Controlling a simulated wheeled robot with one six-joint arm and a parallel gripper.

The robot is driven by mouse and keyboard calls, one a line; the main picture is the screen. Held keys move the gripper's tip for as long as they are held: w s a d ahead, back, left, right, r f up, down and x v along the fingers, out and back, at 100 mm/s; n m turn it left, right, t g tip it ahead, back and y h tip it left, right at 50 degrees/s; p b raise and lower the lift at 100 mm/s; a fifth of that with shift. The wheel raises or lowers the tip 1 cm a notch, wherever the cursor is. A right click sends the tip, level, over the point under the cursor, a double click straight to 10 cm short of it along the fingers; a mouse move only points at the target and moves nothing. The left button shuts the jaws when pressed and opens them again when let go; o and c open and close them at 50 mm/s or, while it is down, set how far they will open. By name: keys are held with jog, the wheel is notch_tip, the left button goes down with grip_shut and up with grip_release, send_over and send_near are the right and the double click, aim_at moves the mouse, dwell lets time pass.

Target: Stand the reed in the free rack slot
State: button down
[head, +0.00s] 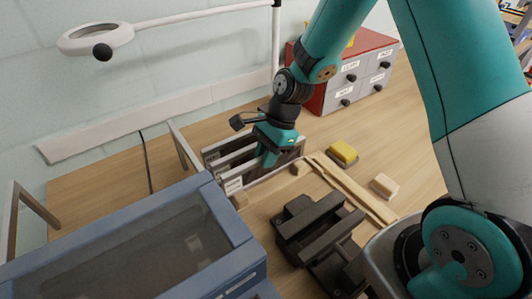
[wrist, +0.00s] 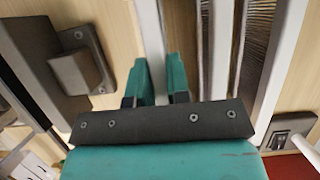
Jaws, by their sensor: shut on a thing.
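My gripper (head: 268,157) points down at the near side of the rack, in the middle of the head view. In the wrist view its teal fingers (wrist: 156,85) are shut on a reed (wrist: 151,40), seen edge-on as a pale narrow strip. The reed's lower part is hidden. Beside it, to the right in the wrist view, stand other reeds (wrist: 278,60) with fine dark dents. In the head view the rack (head: 212,152) holds upright metal-framed reeds behind and left of my gripper. I cannot tell which slot is free, or whether the held reed touches the rack.
A black clamp-like fixture (head: 318,228) and wooden strips (head: 352,190) lie nearer me. A yellow block (head: 343,152) and a beige block (head: 384,186) lie to the right. A blue windowed box (head: 150,245) fills the front left. A red cabinet (head: 310,88) and magnifier lamp (head: 95,38) stand behind.

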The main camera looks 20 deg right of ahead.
jog(key=shift+f, duration=0.45)
dwell(0.4)
jog(key=c, duration=1)
grip_release()
jog(key=v, duration=1.8)
jog(key=s+a+r+n, duration=0.2)
jog(key=s+a+n, duration=0.3)
jog(key=s+n, duration=0.5)
jog(key=s+a+r+n, duration=0.2)
jog(key=s+a+n, duration=0.4)
jog(key=s+n, duration=0.5)
jog(key=shift+n+t+b, duration=0.4)
jog(key=shift+n, duration=0.6)
